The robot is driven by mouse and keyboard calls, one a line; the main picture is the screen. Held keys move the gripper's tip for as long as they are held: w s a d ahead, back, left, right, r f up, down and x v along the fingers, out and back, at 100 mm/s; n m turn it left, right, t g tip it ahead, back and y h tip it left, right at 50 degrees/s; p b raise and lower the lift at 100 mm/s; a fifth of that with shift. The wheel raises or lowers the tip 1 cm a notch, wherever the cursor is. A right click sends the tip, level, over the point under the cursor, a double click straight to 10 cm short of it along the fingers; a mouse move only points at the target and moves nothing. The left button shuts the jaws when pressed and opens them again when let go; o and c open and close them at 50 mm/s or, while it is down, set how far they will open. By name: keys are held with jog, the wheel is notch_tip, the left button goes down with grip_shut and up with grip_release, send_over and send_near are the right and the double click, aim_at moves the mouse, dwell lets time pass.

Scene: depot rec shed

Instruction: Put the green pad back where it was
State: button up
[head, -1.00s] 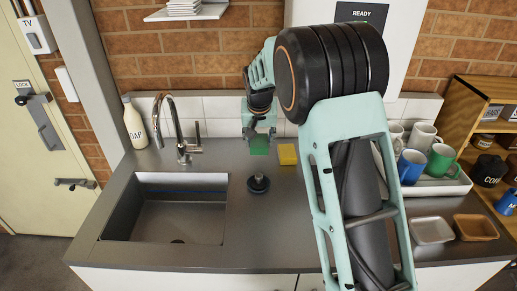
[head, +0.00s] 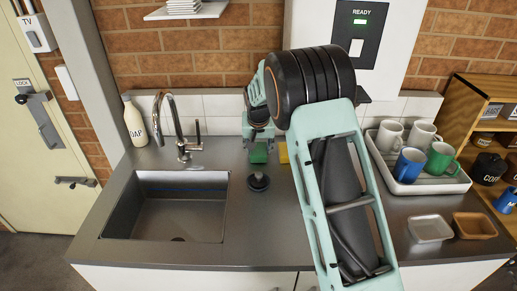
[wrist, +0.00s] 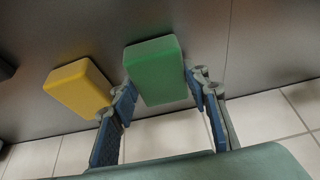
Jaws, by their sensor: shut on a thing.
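The green pad (head: 259,156) is between the fingers of my gripper (head: 259,146), behind the sink's right side near the tiled wall. In the wrist view the green pad (wrist: 158,66) sits upright between the two blue-grey fingertips (wrist: 163,84), which close on its sides. The yellow pad (wrist: 78,88) stands beside it, a small gap apart. In the head view the yellow pad (head: 284,153) is partly hidden by my arm. I cannot tell whether the green pad touches the counter.
A dark round knobbed thing (head: 258,182) stands on the counter just in front of the green pad. The sink (head: 131,212) and tap (head: 183,150) are to the left. A white tray (head: 440,186) of mugs and two small dishes are to the right.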

jog(key=o, duration=1.1)
jog(key=shift+f, duration=0.1)
jog(key=shift+r+p, duration=0.3)
jog(key=shift+r, duration=0.05)
jog(key=v, duration=1.1)
jog(key=shift+s+r+b, duration=0.2)
jog(key=shift+r+b, duration=0.15)
jog(key=shift+b, duration=0.05)
jog(key=shift+s, duration=0.1)
